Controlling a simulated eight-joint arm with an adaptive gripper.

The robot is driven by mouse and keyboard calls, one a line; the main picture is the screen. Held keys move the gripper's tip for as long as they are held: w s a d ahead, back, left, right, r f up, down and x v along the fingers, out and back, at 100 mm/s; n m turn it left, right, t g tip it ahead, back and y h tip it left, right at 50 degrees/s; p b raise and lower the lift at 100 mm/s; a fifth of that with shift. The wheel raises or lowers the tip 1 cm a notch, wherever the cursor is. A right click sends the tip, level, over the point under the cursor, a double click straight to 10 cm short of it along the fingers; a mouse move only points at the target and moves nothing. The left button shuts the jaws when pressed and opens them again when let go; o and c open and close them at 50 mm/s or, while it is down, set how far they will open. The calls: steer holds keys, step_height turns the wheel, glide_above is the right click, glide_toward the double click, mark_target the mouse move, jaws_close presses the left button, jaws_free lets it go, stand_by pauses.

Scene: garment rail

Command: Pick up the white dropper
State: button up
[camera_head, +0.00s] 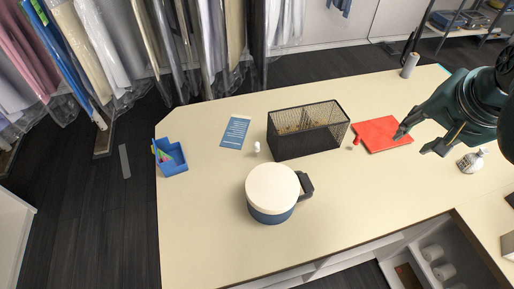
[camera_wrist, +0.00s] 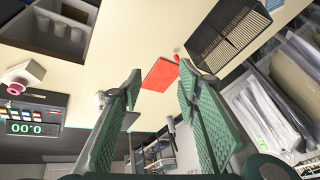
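A small white upright object (camera_head: 257,147), which looks like the white dropper, stands on the cream table between the blue-and-white card and the wire basket. It is too small to make out in detail. It is not identifiable in the wrist view. My gripper (camera_head: 418,141) is at the right side of the table, above and beside the red board, far to the right of the white object. In the wrist view my gripper (camera_wrist: 160,75) shows two green fingers spread apart with nothing between them.
A black wire basket (camera_head: 308,142) and a red board (camera_head: 384,137) lie between the white object and my gripper. A white-lidded blue pot (camera_head: 271,192) stands just in front of the object. A blue bin (camera_head: 172,160) is at left. A patterned bottle (camera_head: 472,161) stands at right.

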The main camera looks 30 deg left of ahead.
steer(key=w+a+r+m+g, duration=0.15)
steer(key=w+a, duration=0.25)
steer(key=a, duration=0.5)
steer(key=m+g+h+b, duration=0.1)
steer(key=m+g+b, duration=0.1)
steer(key=m+g, duration=0.35)
glide_above(257, 143)
step_height(257, 143, down, 6)
steer(key=m+t, duration=0.1)
steer(key=t, duration=0.1)
step_height(257, 143, down, 24)
steer(key=shift+w+a+r, duration=0.1)
steer(key=shift+a, duration=0.05)
steer(key=shift+f, duration=0.4)
steer(key=shift+f, duration=0.1)
steer(key=shift+f, duration=1.2)
steer(key=shift+f, duration=0.1)
steer(key=shift+f, duration=2.5)
